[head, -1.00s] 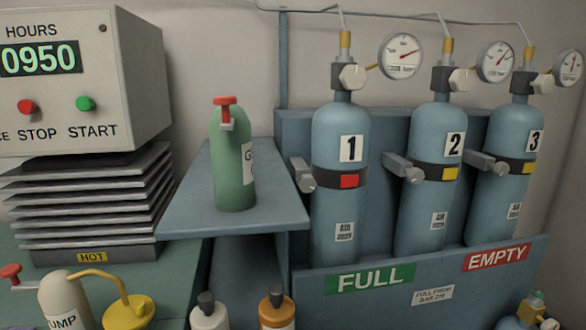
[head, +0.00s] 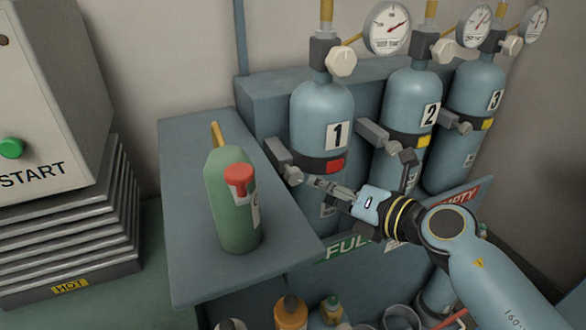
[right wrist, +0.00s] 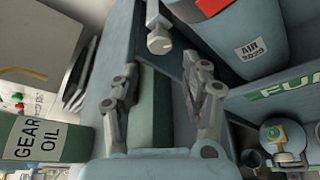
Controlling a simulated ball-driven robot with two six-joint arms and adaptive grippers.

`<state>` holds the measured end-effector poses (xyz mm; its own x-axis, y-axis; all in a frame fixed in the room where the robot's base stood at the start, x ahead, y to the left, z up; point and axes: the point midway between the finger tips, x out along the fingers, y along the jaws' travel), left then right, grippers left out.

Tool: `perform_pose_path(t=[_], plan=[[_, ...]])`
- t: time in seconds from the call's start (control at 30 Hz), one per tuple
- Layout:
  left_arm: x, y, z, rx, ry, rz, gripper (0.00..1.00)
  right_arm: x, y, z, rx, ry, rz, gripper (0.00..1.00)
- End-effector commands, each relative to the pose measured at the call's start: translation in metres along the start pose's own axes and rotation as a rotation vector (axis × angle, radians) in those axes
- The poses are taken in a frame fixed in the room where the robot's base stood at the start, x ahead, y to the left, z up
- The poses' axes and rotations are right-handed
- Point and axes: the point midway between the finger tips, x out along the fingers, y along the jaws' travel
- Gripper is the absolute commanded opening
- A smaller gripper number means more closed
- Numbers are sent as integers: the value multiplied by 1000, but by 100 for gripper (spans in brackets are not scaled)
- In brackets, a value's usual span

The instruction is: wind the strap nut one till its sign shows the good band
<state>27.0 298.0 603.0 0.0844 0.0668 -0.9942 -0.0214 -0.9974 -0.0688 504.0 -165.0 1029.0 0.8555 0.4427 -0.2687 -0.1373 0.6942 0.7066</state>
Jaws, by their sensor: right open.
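Cylinder one (head: 322,112) is blue and stands upright with a dark strap around it. Its sign (head: 335,166) on the strap shows red. The grey strap nut one (head: 291,174) sits at the left end of the strap's bracket, above the shelf. In the right wrist view the nut (right wrist: 159,44) is at top centre, beyond the fingertips, and the red sign (right wrist: 211,6) is at the top edge. My right gripper (head: 318,185) is open and empty, to the right of the nut and apart from it. It also shows in the right wrist view (right wrist: 160,78). My left gripper is out of view.
A green gear oil bottle (head: 232,205) stands on the blue shelf (head: 185,240), left of the nut. Cylinders two (head: 411,105) and three (head: 478,95), with yellow signs, stand to the right. Several bottles stand below. A stacked machine (head: 70,220) is at left.

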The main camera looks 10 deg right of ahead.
Motion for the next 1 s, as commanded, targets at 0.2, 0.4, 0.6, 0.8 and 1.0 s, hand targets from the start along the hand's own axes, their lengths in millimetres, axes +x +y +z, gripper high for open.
perform_pose_path(t=[0.2,0.4,0.6,0.8,1.0], plan=[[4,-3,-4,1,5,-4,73,44,0,0,4,-2,3,47],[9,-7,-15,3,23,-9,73,79,0,-1,3,0,2,47],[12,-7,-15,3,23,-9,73,96,-1,-1,2,0,0,47],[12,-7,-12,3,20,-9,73,98,0,0,1,-1,0,47],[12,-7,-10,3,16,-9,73,97,0,0,2,0,0,32]])
